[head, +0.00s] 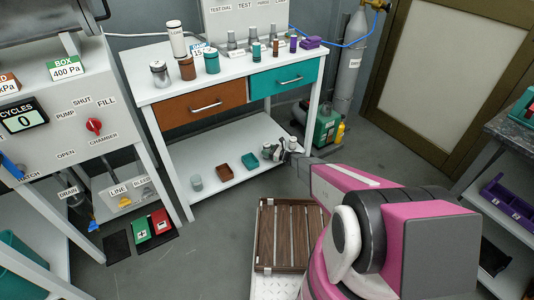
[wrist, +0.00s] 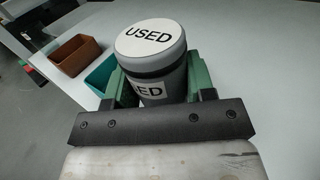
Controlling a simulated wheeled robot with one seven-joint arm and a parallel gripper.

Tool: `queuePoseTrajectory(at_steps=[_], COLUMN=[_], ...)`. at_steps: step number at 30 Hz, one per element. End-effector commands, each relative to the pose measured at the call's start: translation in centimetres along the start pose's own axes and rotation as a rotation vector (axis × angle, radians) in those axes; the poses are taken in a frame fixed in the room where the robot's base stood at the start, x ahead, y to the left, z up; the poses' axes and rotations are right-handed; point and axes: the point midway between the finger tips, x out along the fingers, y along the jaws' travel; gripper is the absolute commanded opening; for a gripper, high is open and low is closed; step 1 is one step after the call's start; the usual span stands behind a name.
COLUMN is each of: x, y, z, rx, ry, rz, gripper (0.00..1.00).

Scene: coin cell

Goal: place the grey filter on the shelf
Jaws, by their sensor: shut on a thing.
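The grey filter (wrist: 155,60) is a dark grey cylinder with a pale grey cap and a white top reading "USED". It stands roughly upright between the green fingers of my gripper (wrist: 150,85), which is shut on its sides. In the head view my gripper (head: 279,151) is low, over the right part of the white lower shelf (head: 207,154) of the bench. The filter is small there and partly hidden by the gripper. I cannot tell for certain whether its base touches the shelf.
Drawers (head: 200,108) hang above. A bench leg (head: 313,105) and a green box (head: 327,127) are to the right.

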Motion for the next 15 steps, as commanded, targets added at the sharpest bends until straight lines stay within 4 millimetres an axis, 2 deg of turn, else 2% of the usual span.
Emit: queuePoseTrajectory(at_steps=[1, 3, 15], x=[0.1, 0.1, 0.0], y=[-0.1, -0.1, 0.0], z=[-1.0, -1.6, -2.0], rx=[0.001, 0.000, 0.000], ry=[0.000, 0.000, 0.000], rz=[0.000, 0.000, 0.000], gripper=[0.25, 0.25, 0.25])
